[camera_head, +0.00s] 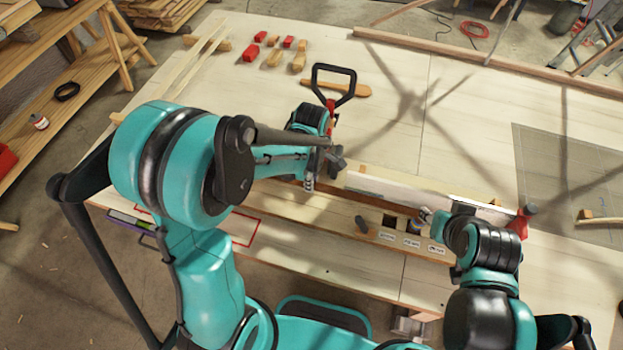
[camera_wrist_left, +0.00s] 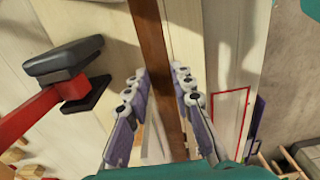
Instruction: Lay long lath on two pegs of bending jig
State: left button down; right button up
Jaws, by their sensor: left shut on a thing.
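My left gripper (camera_head: 309,182) is low over the bench's near side, partly hidden by my own arm. In the left wrist view its fingers (camera_wrist_left: 158,88) stand either side of a narrow brown strip (camera_wrist_left: 153,45), apparently the long lath, and are shut on it. The strip runs away beyond the fingertips. In the head view my right gripper (camera_head: 424,214) is beside the pale long board (camera_head: 415,194) at the bench's near edge; its finger gap is too small to tell. I cannot make out the jig's two pegs.
Another red clamp part (camera_head: 521,221) is at the board's right end. A wooden holder (camera_head: 362,226) with labelled slots is in front.

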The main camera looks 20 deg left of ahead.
pick_arm(q)
jog(key=shift+f+b, duration=0.3)
jog(key=shift+f, duration=0.05)
jog(key=c, duration=1)
grip_release()
jog(key=shift+c, duration=0.2)
jog(key=shift+r, duration=0.1)
jog(key=shift+r+p, duration=2.1)
jog(key=shift+r, duration=0.9)
notch_tip(320, 180, up, 7)
jog(key=p, duration=0.5)
jog(key=shift+f, duration=0.1)
